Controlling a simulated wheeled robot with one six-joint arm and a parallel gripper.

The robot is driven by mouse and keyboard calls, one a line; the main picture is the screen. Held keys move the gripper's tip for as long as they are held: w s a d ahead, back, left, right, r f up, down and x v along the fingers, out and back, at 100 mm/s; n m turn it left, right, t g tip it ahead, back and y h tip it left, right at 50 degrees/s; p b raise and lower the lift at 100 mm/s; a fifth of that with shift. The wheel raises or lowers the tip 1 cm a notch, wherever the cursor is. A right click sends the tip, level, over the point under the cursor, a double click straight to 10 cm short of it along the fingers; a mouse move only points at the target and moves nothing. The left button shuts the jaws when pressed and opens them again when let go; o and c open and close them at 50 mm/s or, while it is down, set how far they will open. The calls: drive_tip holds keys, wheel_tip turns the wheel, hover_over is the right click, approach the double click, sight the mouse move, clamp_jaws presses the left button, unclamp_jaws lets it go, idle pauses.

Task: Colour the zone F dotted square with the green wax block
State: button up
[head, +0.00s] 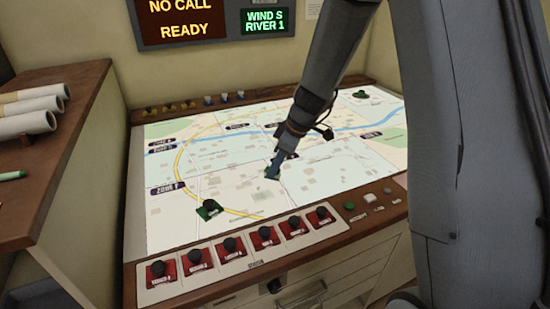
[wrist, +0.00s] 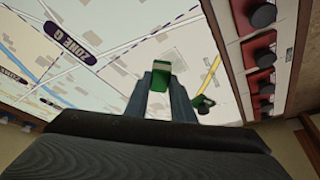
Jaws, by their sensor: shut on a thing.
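My gripper (head: 273,168) is over the middle of the lit map (head: 230,165), to the right of the zone F label (head: 165,188). In the wrist view my gripper (wrist: 160,88) is shut on the green wax block (wrist: 165,58), which sticks out past the fingertips. In the head view the block is mostly hidden by the fingers. I cannot tell whether it touches the map. The zone F dotted square cannot be made out in either view. The wrist view shows the zone G label (wrist: 70,42).
A green piece with a black knob (head: 210,210) stands on the map left of my gripper; another (head: 360,94) stands far right. Red switches with black knobs (head: 230,248) line the front edge. Paper rolls (head: 30,112) and a green pen (head: 12,175) lie on the left shelf.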

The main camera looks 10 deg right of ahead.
drive_tip(key=shift+r+p, duration=0.4)
drive_tip(key=shift+r, duration=0.75)
